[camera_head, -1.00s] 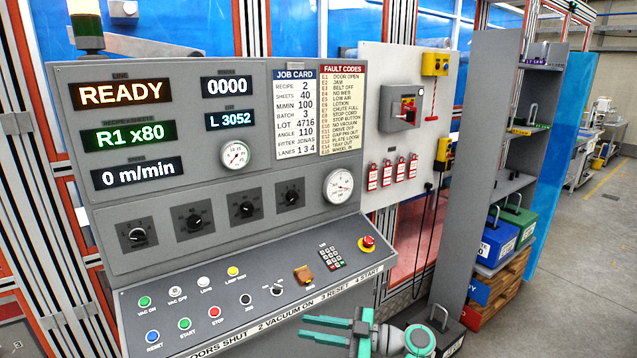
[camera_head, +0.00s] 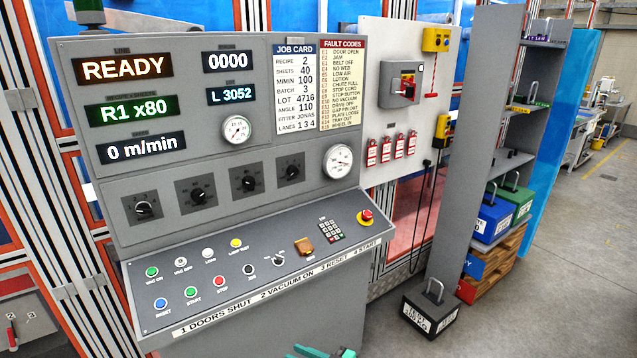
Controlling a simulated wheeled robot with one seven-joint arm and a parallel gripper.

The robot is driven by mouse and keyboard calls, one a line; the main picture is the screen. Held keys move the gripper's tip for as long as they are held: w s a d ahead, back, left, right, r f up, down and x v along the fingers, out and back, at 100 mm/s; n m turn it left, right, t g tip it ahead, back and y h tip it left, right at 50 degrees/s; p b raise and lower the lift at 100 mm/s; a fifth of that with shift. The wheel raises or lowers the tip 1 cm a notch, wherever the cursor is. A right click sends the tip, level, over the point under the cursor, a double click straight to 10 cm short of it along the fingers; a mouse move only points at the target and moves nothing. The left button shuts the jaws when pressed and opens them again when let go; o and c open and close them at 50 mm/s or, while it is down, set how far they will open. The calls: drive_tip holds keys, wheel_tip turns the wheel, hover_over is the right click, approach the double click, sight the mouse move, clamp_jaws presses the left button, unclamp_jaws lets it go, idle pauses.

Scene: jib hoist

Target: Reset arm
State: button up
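My gripper (camera_head: 312,352) shows only as a small teal piece at the bottom edge, in front of the grey control console (camera_head: 240,330). Most of it is out of frame, so its opening cannot be seen. My arm is mostly out of view. The console's display panel (camera_head: 210,130) reads READY, R1 x80, 0 m/min, 0000 and L 3052. Its sloped desk has several coloured buttons, a keypad (camera_head: 331,230) and a red stop button (camera_head: 366,216).
A black test weight (camera_head: 430,312) with a handle stands on the floor right of the console. A grey shelf unit (camera_head: 490,130) holds blue and green weights above a wooden pallet (camera_head: 497,268). Padlocks hang on a white board (camera_head: 400,40). Open floor (camera_head: 570,270) lies to the right.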

drive_tip(key=s+f+m+t+h, duration=0.2)
drive_tip(key=s+f+m+h, duration=0.15)
drive_tip(key=s+f, duration=0.45)
drive_tip(key=s+d+f+m+t+h, duration=0.1)
drive_tip(key=s+f+m+h, duration=0.2)
drive_tip(key=s+f, duration=0.35)
drive_tip(key=s+d+f+m+h, duration=0.1)
drive_tip(key=s+f+m+h, duration=0.25)
drive_tip(key=s, duration=0.65)
drive_tip(key=s+d+r+m+t+h, duration=0.1)
drive_tip(key=s+d+r+h, duration=0.1)
drive_tip(key=s+r, duration=0.3)
drive_tip(key=s+d+r+h, duration=0.1)
drive_tip(key=s+r, duration=0.2)
drive_tip(key=s, duration=0.5)
drive_tip(key=s+r+t, duration=0.1)
drive_tip(key=s+r, duration=0.3)
drive_tip(key=r, duration=0.3)
drive_tip(key=s+r+t, duration=0.2)
drive_tip(key=s+r, duration=0.2)
drive_tip(key=r, duration=0.4)
drive_tip(key=shift+s, duration=0.3)
